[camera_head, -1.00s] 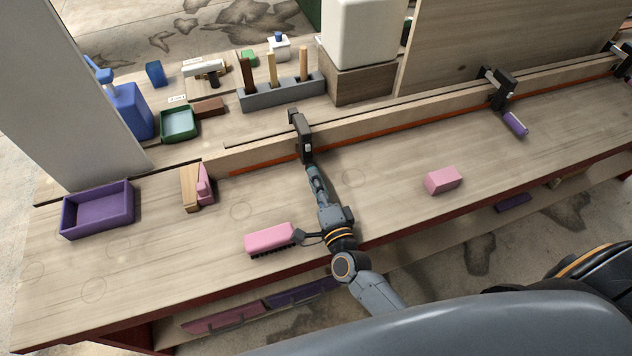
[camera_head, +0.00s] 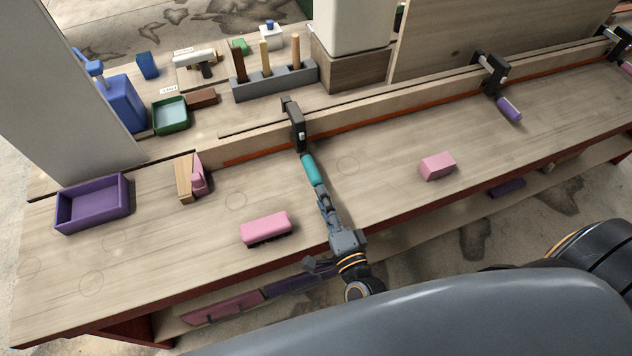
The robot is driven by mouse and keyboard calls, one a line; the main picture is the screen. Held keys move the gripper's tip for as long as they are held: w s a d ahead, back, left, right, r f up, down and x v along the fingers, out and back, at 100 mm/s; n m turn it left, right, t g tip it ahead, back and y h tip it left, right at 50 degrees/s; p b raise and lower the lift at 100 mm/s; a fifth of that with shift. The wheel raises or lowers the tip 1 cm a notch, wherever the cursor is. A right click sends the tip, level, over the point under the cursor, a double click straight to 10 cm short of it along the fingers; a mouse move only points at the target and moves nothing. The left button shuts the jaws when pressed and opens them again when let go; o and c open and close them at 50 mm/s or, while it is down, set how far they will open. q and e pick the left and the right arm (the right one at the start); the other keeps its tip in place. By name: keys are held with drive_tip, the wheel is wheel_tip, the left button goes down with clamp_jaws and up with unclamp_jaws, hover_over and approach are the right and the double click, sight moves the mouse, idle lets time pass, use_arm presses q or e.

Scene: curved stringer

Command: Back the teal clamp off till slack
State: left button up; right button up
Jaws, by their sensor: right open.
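The teal clamp has a black frame (camera_head: 294,122) fixed over the long wooden strip in the left half of the head view. Its teal handle (camera_head: 310,169) points down toward the bench's front edge and shows almost whole. My right gripper (camera_head: 322,195) is open, just in front of the handle's lower end, with its fingers pointing at it. I cannot tell whether the fingertips touch the handle. The clamp's contact with the strip is too small to judge. My left gripper is not in view.
A pink brush (camera_head: 266,229) lies left of my gripper and a pink block (camera_head: 437,166) lies right of it. A purple-handled clamp (camera_head: 509,108) is farther right on the strip. A purple tray (camera_head: 93,204) is at far left.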

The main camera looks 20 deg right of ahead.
drive_tip(key=shift+s, duration=1.45)
drive_tip(key=shift+s, duration=0.1)
drive_tip(key=shift+s, duration=1.4)
